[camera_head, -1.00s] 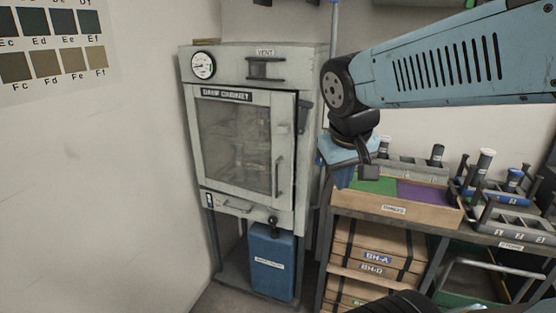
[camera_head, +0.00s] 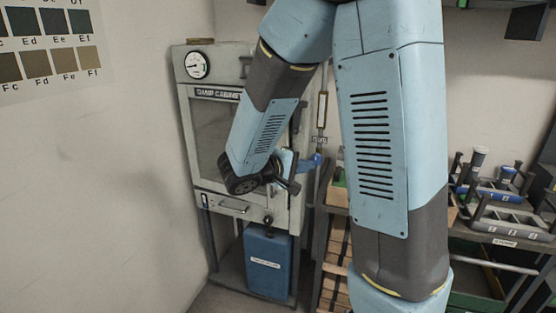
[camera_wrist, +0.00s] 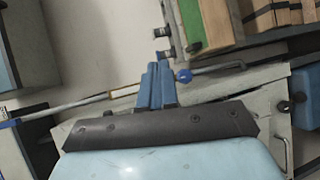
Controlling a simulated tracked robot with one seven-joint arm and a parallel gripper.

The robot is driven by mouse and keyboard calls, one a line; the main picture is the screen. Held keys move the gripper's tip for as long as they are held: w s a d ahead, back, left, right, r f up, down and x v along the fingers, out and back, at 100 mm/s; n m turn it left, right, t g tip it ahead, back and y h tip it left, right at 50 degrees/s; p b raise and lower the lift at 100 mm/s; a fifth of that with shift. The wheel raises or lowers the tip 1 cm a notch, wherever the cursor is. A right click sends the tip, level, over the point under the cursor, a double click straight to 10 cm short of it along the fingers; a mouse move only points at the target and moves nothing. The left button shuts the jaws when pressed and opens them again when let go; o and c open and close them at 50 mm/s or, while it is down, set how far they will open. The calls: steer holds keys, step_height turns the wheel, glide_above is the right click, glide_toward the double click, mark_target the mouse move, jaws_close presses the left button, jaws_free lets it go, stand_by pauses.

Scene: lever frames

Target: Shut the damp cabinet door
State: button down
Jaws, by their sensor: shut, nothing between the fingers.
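The damp cabinet (camera_head: 215,65) stands at the left, a pale upright box with a dial and a name plate. Its door (camera_head: 187,105) has a glass pane; my arm covers the door's right part and its handle. I cannot tell whether the door sits flush with the frame. My gripper (camera_head: 312,162) is at the cabinet's right front edge, at door height, with its blue fingers pointing right. In the wrist view my gripper (camera_wrist: 158,80) shows its blue fingers together, with nothing between them. I cannot tell whether it touches the door or cabinet.
A wall (camera_head: 90,170) stands close on the left. A blue container (camera_head: 265,262) stands under the cabinet. A shelf unit at the right holds a grey tray (camera_head: 500,214) and small tools. In the wrist view, a wooden box with a green bottom (camera_wrist: 207,28) lies beyond the fingers.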

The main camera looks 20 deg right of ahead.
steer(key=w+a+f+n+t+y, duration=0.1)
steer(key=w+a+f+n+t, duration=0.15)
steer(key=w+a+t, duration=0.2)
steer(key=w+a+f+n+t+y, duration=0.1)
steer(key=w+a+f+n+t, duration=0.1)
steer(key=w+a+f+t, duration=0.3)
steer(key=w+d+g, duration=0.1)
steer(key=w+d, duration=0.6)
steer(key=w, duration=0.2)
steer(key=shift+w+d+r, duration=0.15)
steer(key=shift+d+r, duration=0.2)
steer(key=shift+d, duration=0.05)
steer(key=shift+n, duration=0.25)
